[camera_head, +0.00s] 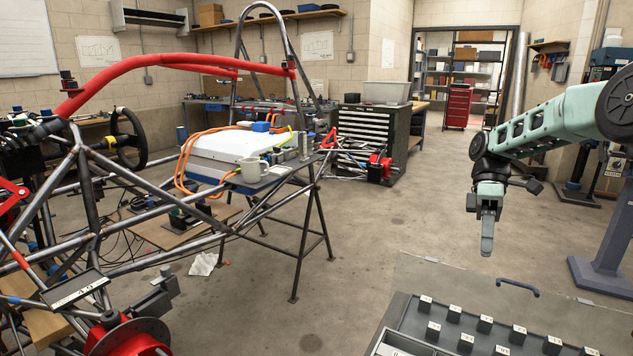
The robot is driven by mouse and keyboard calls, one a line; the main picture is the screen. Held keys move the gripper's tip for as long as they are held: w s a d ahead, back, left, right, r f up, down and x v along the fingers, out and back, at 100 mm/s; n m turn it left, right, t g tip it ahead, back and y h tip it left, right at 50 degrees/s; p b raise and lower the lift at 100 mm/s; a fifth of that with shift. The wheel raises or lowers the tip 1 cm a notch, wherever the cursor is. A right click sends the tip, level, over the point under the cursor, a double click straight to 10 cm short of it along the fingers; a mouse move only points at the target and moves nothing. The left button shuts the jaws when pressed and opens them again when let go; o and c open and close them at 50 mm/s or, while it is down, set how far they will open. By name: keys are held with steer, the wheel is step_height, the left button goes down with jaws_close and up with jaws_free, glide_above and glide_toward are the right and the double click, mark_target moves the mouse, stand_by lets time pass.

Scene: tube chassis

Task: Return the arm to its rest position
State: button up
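My arm reaches in from the right edge, with a pale green link (545,122) and a black wrist joint. My gripper (487,248) hangs at its end and points down over the open floor, apart from everything around it. The fingers show nearly edge-on, one in front of the other, so their gap is hidden. No object is visible at the fingertips.
A tray of labelled black blocks (463,343) lies below my gripper at lower right. A black drawer cabinet (375,135) stands behind. The central floor is clear.

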steer(key=s+a+r+m+t+h, duration=0.1)
steer(key=s+a+r+t, duration=0.1)
steer(key=s+a, duration=0.6)
steer(key=s+a+r+t+h, duration=0.15)
steer(key=s+a, duration=0.25)
steer(key=a, duration=0.7)
steer(key=s+a+f+m+t+p, duration=0.1)
steer(key=s+a+t, duration=0.1)
steer(key=s, duration=0.7)
steer(key=s+a+f+m+t, duration=0.1)
steer(key=s+a+t, duration=0.1)
steer(key=s, duration=0.8)
steer(key=shift+f+p, duration=0.25)
steer(key=shift+p, duration=0.1)
